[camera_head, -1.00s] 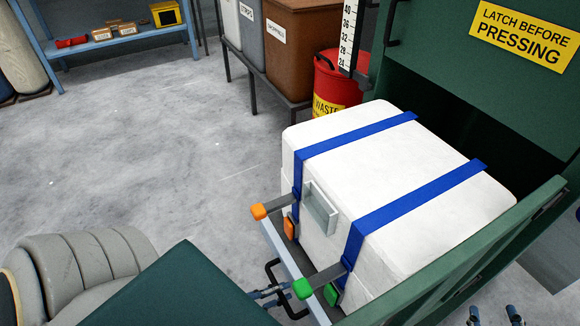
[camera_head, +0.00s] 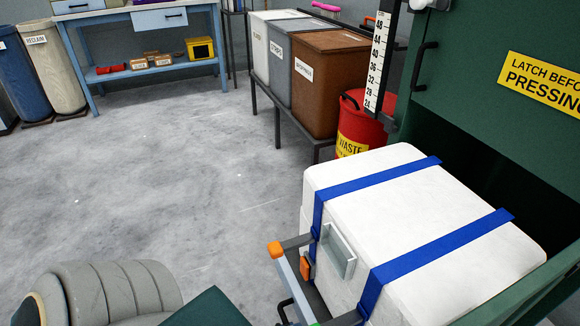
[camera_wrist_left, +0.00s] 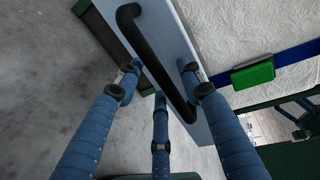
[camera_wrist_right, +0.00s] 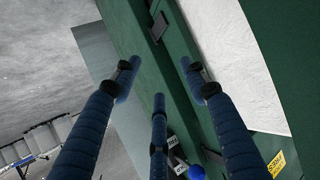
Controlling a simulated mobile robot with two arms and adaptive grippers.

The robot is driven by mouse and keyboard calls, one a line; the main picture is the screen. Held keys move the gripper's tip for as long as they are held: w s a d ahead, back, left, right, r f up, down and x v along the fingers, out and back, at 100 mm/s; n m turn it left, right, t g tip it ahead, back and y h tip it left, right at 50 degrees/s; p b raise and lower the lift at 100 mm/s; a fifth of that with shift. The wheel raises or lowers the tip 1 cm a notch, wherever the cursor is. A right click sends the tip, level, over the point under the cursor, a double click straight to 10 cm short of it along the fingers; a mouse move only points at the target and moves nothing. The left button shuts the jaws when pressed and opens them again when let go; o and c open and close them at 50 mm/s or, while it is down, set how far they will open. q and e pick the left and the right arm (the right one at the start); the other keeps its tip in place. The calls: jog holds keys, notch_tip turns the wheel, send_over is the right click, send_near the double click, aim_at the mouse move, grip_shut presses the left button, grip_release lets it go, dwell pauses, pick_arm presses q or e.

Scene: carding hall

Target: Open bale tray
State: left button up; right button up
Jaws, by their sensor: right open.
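The bale tray's pale front panel (camera_head: 291,285) stands before a white bale (camera_head: 420,220) with blue straps. The panel has an orange-tipped bar at its upper corner. Its black handle (camera_head: 283,312) is at the lower edge of the head view. In the left wrist view the handle (camera_wrist_left: 158,66) passes between the spread fingers of my left gripper (camera_wrist_left: 158,85); I cannot tell whether they touch it. My right gripper (camera_wrist_right: 160,82) is open and empty over a green press panel (camera_wrist_right: 165,75). Neither gripper shows in the head view.
The green press (camera_head: 480,80) rises behind the bale. A red waste bin (camera_head: 362,130) stands beside it, with lidded bins (camera_head: 312,85) in a row to its left. A blue workbench (camera_head: 150,45) is at the back left. The grey floor (camera_head: 190,170) between is clear.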

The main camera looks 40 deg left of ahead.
pick_arm(q)
jog(key=v, duration=1.1)
jog(key=shift+s, duration=0.2)
jog(key=shift+s, duration=0.1)
